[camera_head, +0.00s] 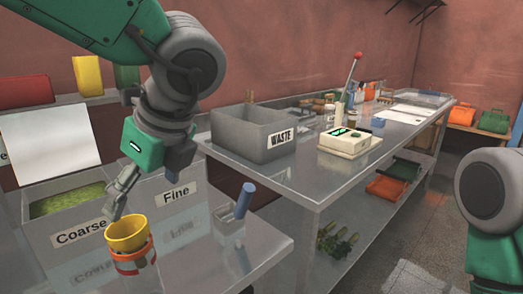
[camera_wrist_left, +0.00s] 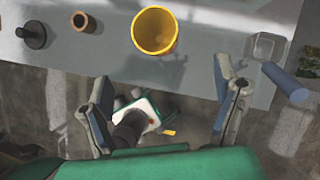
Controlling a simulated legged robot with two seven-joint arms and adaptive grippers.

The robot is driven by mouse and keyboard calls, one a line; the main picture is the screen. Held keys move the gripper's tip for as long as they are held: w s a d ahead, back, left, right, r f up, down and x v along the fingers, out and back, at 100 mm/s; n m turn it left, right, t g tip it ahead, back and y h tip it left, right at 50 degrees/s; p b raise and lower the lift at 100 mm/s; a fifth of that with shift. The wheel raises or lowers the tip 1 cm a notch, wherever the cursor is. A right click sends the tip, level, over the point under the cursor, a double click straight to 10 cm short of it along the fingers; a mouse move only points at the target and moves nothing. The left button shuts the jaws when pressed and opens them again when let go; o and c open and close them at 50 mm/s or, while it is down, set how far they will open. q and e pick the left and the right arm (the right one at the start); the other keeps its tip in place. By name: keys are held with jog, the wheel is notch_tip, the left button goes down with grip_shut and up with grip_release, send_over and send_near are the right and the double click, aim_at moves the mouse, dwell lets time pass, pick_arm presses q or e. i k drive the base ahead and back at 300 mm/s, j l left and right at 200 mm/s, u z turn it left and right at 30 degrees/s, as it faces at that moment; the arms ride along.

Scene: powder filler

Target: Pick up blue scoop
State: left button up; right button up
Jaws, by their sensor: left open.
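The blue scoop has a blue cylindrical handle (camera_head: 243,199) and a clear or grey box-shaped scoop end. It rests near the edge of the metal table, with its handle tilted up. In the left wrist view the blue scoop (camera_wrist_left: 285,84) is at the upper right, outside my right-hand finger. My left gripper (camera_head: 120,198) is open and empty, left of the scoop and above and behind the yellow cup. In the left wrist view the two fingers of my left gripper (camera_wrist_left: 163,72) are spread wide with nothing held. My right gripper is out of view.
A yellow cup (camera_head: 127,234) with orange bands stands between gripper and table front; it also shows in the wrist view (camera_wrist_left: 154,31). Coarse (camera_head: 75,222) and Fine (camera_head: 172,212) bins stand behind. A grey waste bin (camera_head: 245,135) and a scale (camera_head: 349,143) are on the farther table.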

aim_at(228, 218)
jog(key=k+l, duration=0.1)
jog(key=l, duration=0.35)
jog(key=k+l, duration=0.1)
jog(key=l, duration=0.35)
jog(key=k+l, duration=0.1)
jog(key=l, duration=0.35)
